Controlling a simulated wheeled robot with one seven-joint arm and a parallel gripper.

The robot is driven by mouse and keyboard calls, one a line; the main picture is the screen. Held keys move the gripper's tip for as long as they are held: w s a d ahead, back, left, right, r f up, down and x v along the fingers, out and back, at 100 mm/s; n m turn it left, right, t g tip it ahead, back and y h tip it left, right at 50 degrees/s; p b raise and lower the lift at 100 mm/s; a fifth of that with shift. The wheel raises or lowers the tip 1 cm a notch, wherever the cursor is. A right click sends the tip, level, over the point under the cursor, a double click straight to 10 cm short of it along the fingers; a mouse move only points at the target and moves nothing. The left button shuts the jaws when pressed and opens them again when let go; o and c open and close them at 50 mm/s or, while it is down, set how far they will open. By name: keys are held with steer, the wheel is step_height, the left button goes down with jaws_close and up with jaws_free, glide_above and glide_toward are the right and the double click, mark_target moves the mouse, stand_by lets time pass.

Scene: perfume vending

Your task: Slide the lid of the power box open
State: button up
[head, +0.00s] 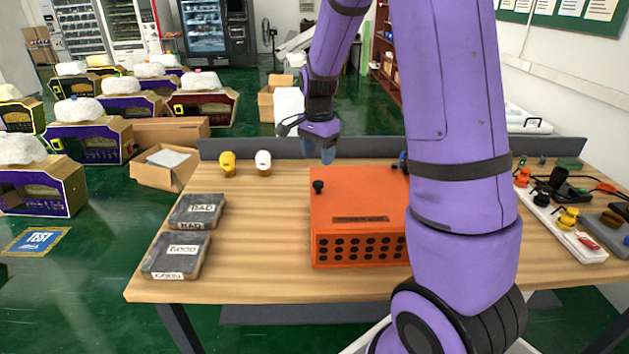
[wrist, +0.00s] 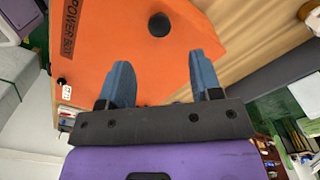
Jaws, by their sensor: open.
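The orange power box (head: 360,215) stands on the wooden table, partly hidden on its right by my arm. A black knob (head: 318,187) sits on the left side of its lid. In the wrist view the orange lid (wrist: 115,35) carries "POWER BOX" lettering, and the knob (wrist: 160,24) lies beyond the fingertips, roughly in line with the gap between them. My gripper (head: 326,156) has blue fingers and hangs near the far left corner of the box, apart from the knob. In the wrist view my gripper (wrist: 160,60) is open with nothing between its fingers.
Two dark boxes, labelled BAD (head: 196,211) and GOOD (head: 176,255), lie on the left. A yellow item (head: 228,164) and a white item (head: 263,162) stand at the back. The table's front is clear.

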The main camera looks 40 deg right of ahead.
mark_target(318, 182)
step_height(318, 182, down, 8)
steer(key=shift+f, duration=0.25)
jaws_close()
stand_by(0.3)
